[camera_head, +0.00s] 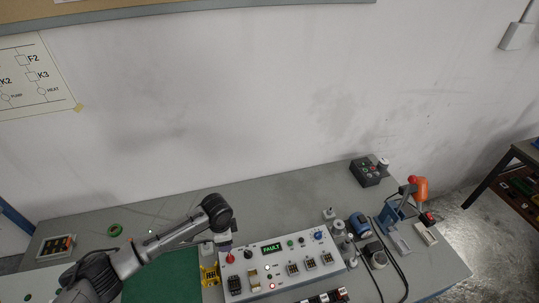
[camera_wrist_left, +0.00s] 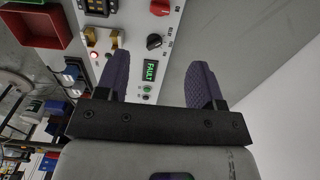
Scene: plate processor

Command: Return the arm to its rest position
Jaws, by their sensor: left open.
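My left arm reaches in from the left in the head view, and its gripper (camera_head: 225,244) is over the left back part of the white control panel (camera_head: 290,250). In the left wrist view the two dark fingers of my left gripper (camera_wrist_left: 158,85) stand wide apart with nothing between them. The panel (camera_wrist_left: 118,18) lies beyond the fingers, with a green FAULT display (camera_wrist_left: 150,70), a red knob (camera_wrist_left: 160,7) and a black knob (camera_wrist_left: 154,41). The head view shows the display (camera_head: 271,247) lit too. My right gripper is in neither view.
A green mat (camera_head: 165,283) lies left of the panel, beside a yellow part (camera_head: 210,275). A blue cylinder (camera_head: 358,225), an orange-handled tool (camera_head: 419,188) and a dark button box (camera_head: 368,172) stand to the right. The back of the bench is mostly clear before the wall.

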